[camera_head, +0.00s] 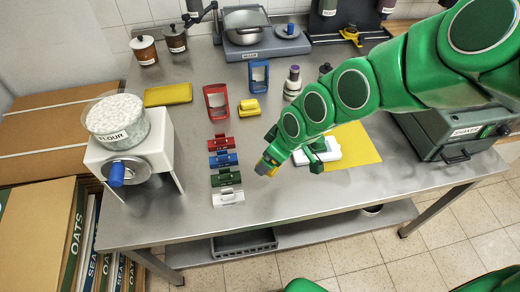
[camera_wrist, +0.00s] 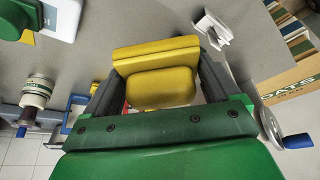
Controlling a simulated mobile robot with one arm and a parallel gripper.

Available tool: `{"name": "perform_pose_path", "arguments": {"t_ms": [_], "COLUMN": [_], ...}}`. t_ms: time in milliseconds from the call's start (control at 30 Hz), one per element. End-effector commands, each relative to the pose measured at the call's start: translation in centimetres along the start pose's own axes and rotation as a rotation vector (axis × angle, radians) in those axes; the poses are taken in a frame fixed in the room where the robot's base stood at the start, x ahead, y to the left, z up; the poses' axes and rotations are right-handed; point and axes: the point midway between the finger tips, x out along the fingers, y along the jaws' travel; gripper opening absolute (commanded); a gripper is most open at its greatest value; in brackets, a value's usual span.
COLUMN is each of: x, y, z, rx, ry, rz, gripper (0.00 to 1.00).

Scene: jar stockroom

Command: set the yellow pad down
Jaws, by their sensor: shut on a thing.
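My gripper (camera_head: 268,163) is over the front middle of the steel table, right of the row of small coloured holders. In the wrist view my gripper (camera_wrist: 160,88) is shut on the yellow pad (camera_wrist: 155,54), which has a wide flat plate and a rounded block between the two fingers. In the head view only a small bit of the yellow pad (camera_head: 262,168) shows at the fingertips; the rest is hidden by my gripper. I cannot tell whether the pad touches the table.
Red (camera_head: 219,142), blue, green and white (camera_head: 228,197) holders stand in a row at left. A flour hopper (camera_head: 128,150) stands further left. A white device (camera_head: 317,152) sits on a yellow mat (camera_head: 359,145) at right. The table's front edge is close; bare steel lies around my gripper.

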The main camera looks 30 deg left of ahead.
Motion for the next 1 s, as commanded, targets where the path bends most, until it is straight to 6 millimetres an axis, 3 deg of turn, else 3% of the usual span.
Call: {"name": "perform_pose_path", "arguments": {"t_ms": [733,1000], "x": [6.3,9.5], "y": [6.0,7.5], "z": [-4.6,-5.0], "rx": [0.002,0.001], "ry": [0.001,-0.001], "rz": [0.0,0.0], "gripper": [0.54,0.54]}}
